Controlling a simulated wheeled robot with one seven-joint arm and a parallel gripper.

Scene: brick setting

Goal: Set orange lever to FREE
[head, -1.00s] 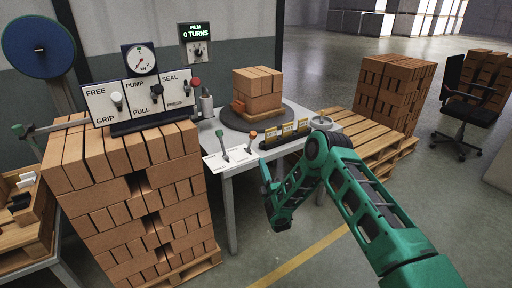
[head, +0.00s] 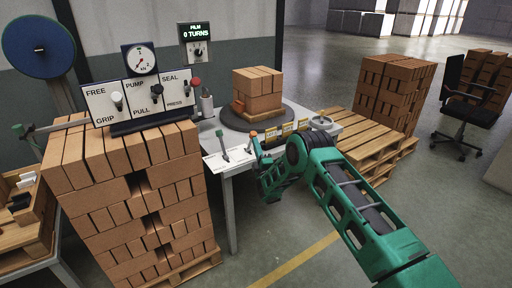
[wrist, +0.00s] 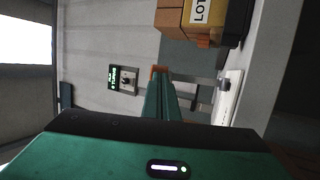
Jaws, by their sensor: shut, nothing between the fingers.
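The orange lever (head: 253,134) stands on a white label plate (head: 217,162) at the table's near edge; its lettering is too small to read. A grey-knobbed lever (head: 219,133) stands to its left. My gripper (head: 257,147) is shut and empty, its tips pointing up close by the orange lever's knob. In the wrist view my shut fingers (wrist: 160,98) reach forward, with an orange patch (wrist: 160,69) at their tips, likely the knob. I cannot tell whether they touch. The lever's lower part is partly hidden.
A FREE/GRIP, PUMP/PULL, SEAL/PRESS panel (head: 140,100) stands behind a tall brick stack (head: 135,200) at left. Bricks (head: 258,90) sit on a dark turntable (head: 232,122).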

